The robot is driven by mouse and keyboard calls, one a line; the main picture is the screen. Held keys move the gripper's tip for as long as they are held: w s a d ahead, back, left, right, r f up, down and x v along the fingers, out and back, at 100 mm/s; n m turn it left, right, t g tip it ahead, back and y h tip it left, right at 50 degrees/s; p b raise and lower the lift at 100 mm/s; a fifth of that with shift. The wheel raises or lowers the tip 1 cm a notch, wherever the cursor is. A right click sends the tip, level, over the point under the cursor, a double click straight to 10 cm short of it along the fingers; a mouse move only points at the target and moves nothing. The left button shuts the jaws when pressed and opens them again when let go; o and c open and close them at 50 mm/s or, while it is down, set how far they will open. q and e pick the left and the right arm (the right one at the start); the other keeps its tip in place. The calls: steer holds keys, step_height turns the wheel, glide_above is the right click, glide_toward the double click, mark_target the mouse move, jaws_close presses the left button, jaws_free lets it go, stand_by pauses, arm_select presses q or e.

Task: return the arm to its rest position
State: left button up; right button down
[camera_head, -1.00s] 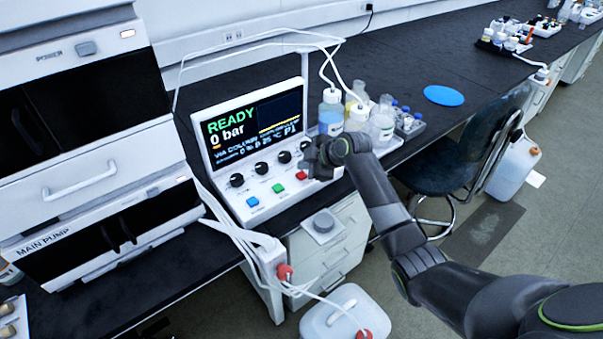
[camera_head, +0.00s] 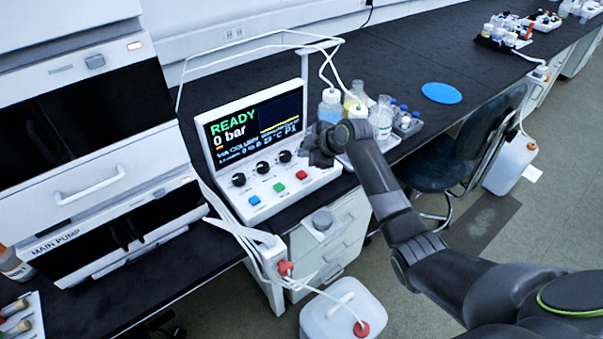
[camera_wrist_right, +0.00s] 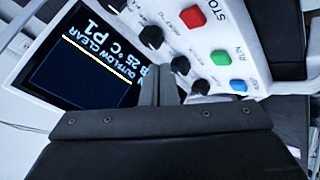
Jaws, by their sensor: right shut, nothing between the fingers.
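My right arm (camera_head: 385,205) comes in from the lower right in the head view. Its gripper (camera_head: 312,148) is over the right end of the control panel, near the rightmost black knob. In the right wrist view the right gripper (camera_wrist_right: 158,85) has its fingers together with nothing between them, in front of the panel's knobs and screen. Whether it touches the panel cannot be told. The control panel (camera_head: 262,205) has a lit screen (camera_head: 252,130) reading READY and 0 bar, black knobs, and blue, green and red buttons. My left gripper is not in view.
Bottles (camera_head: 330,106) and a beaker (camera_head: 381,118) stand close behind my right gripper. White tubing loops above the panel. Stacked white units (camera_head: 90,140) stand at left. A blue disc (camera_head: 441,93) lies on the black bench. A chair (camera_head: 465,155) and a white jug (camera_head: 342,312) are below.

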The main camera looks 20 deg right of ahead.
steer(key=s+f+m, duration=0.1)
steer(key=s+f, duration=0.1)
steer(key=s+d+f+m, duration=0.1)
steer(key=s+f, duration=0.1)
steer(key=s, duration=0.1)
steer(key=s+d+f+h, duration=0.1)
steer(key=s+f, duration=0.1)
steer(key=s, duration=0.1)
steer(key=shift+s+f+m+g, duration=0.15)
steer(key=shift+s+m+g, duration=0.1)
steer(key=shift+m+g, duration=0.15)
steer(key=s+d+f+m+g+h, duration=0.1)
steer(key=s+d+m+h, duration=0.2)
steer(key=s, duration=0.9)
steer(key=s+d+m+g+h, duration=0.15)
steer(key=s+m, duration=0.45)
steer(key=s, duration=0.7)
steer(key=s+d+f+m+g+h, duration=0.1)
steer(key=s+d+m, duration=0.25)
steer(key=s, duration=0.85)
step_height(320, 180, down, 24)
steer(key=d+g, duration=0.1)
steer(key=s+a+f+g, duration=0.1)
steer(key=s+f, duration=1.4)
steer(key=f, duration=0.1)
steer(key=shift+a+m+y, duration=0.15)
steer(key=shift+m+y, duration=0.2)
